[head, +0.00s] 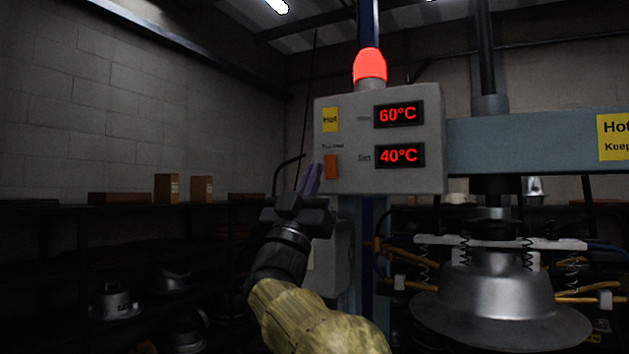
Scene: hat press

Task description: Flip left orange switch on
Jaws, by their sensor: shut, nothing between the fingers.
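The orange switch (331,167) is on the left side of the grey control box (352,128), below a yellow "Hot" label. Two red displays on the box read 60°C (399,114) and 40°C (399,156). My gripper (312,178) is shut and empty, its purple fingers pointing up, just left of the orange switch in the picture. A gap shows between fingertips and switch; I cannot tell if the depth matches. The switch's on or off position is too small to tell.
A red lamp (370,65) glows on top of the box. The hat press with its metal hat form (500,305), coiled wires and hoses stands at right. Dark shelves with boxes (202,189) and hat forms (115,302) line the left.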

